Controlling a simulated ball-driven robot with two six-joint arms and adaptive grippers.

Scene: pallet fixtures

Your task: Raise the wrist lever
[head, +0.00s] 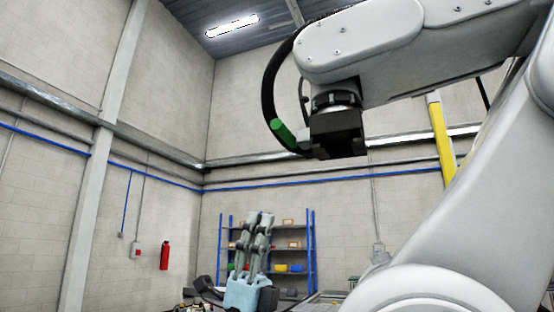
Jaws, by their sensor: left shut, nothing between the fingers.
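I cannot make out the wrist lever in the head view. My left gripper (266,215) is at the lower middle, with its grey fingers pointing up and closed together. Nothing is between the fingers. It appears in front of the blue shelf rack, apart from anything it could touch. The fingers of my right gripper cannot be made out.
A blue shelf rack (312,238) with several small bins stands at the back wall. A red extinguisher (164,256) hangs on the left wall. A yellow post (441,138) rises behind my right arm. Cluttered low surfaces show along the bottom edge.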

